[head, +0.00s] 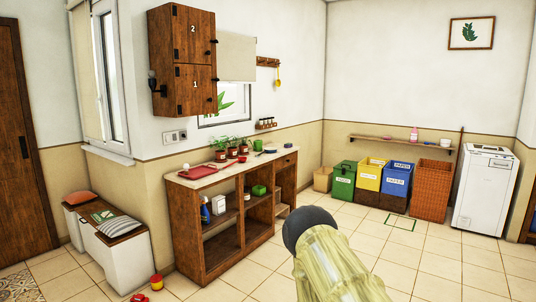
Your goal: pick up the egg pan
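A small dark flat item that looks like a pan (270,150) lies on the wooden counter (228,180), toward its right end, right of the potted plants. It is too small in the head view to be sure that it is the egg pan. Another small dark item (288,145) lies just right of it. Part of my own arm, pale yellow with a dark round end, shows at the bottom middle, in front of the counter and well apart from it. No gripper fingers can be made out.
The counter also holds a red board (197,173) and potted plants (232,152). A wall cabinet (182,62) hangs above its left part. Coloured bins (369,175) stand at the back wall. Small red objects (157,281) lie on the floor at front left. The tiled floor at right is clear.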

